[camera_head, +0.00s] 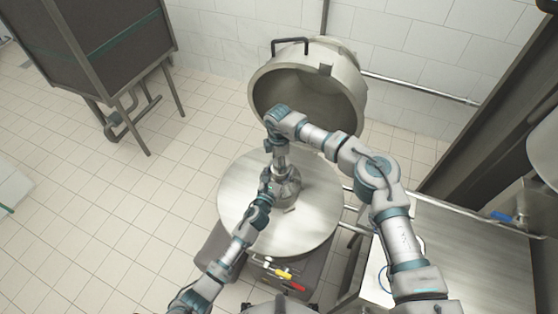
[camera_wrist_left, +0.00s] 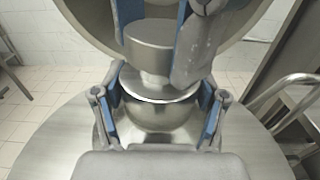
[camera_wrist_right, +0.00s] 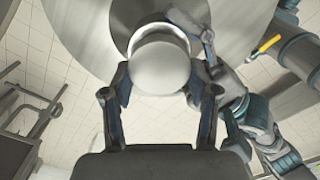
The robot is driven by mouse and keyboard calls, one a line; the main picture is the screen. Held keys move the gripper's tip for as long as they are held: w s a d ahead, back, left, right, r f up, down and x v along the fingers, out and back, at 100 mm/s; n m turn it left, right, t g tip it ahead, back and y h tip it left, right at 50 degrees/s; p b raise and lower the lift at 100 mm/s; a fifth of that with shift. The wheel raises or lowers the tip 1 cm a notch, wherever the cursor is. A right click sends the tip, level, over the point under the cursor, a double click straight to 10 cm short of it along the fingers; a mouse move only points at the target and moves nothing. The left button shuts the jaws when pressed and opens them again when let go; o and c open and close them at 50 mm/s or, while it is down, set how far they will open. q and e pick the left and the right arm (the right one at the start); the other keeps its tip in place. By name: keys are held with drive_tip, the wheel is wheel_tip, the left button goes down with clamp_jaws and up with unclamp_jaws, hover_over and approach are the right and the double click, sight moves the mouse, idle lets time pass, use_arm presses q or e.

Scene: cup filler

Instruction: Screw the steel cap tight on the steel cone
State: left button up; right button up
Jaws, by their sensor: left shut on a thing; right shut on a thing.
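The steel cone (camera_wrist_left: 158,117) stands upright on the round steel table (camera_head: 240,215); it also shows in the head view (camera_head: 289,190). My left gripper (camera_wrist_left: 158,108) is shut around the cone's body, one finger on each side. The steel cap (camera_wrist_left: 148,42) is a short, wide cylinder over the cone's narrower neck. It looks in line with the cone; I cannot tell how far the threads are engaged. My right gripper (camera_head: 280,158) reaches down from above and is shut on the cap. In the right wrist view the cap's round pale top (camera_wrist_right: 160,66) sits between the fingers.
A large open steel vessel (camera_head: 345,80) with a handle stands behind the table. Colored valve handles (camera_head: 284,274) are at the table's front. A steel counter (camera_head: 450,260) is at the right and a dark framed cabinet (camera_head: 95,40) at the far left.

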drive_tip(key=shift+s+f, duration=0.1)
drive_tip(key=shift+f, duration=0.35)
drive_tip(key=shift+c, duration=0.7)
drive_tip(key=shift+a+f, duration=0.1)
drive_tip(key=shift+f, duration=0.1)
drive_tip(key=m, duration=0.4)
drive_tip(key=shift+w+a+r+m, duration=0.1)
drive_tip(key=shift+w+r+m, duration=0.05)
drive_tip(key=shift+w+m, duration=0.25)
drive_tip(key=m, duration=0.5)
drive_tip(key=shift+w+r, duration=0.1)
drive_tip(key=shift+w, duration=0.1)
drive_tip(key=o, duration=1.5)
drive_tip(key=shift+s, duration=0.1)
drive_tip(key=shift+o, duration=0.2)
